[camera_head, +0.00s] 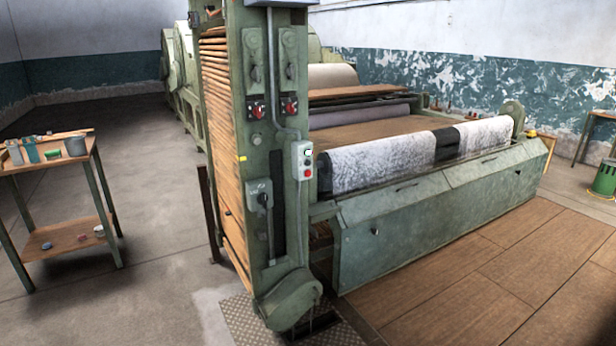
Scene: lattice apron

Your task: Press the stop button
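A small light-grey control box (297,158) is fixed to the front edge of the green machine column (262,205). It carries a few small round buttons in a vertical row, and a red button (307,172) sits at the bottom. The buttons are too small for me to read any label or tell if one is pressed. Two other red switches, a left one (257,110) and a right one (290,106), sit higher on the column face. Neither of my grippers is in view, and nothing touches the box.
A long green machine bed (430,215) with a white-and-black roll (385,160) extends right of the column. A slatted wooden lattice (222,140) runs up the column's left side. A table (84,157) with cans stands at left. Wooden flooring (480,275) in front is clear.

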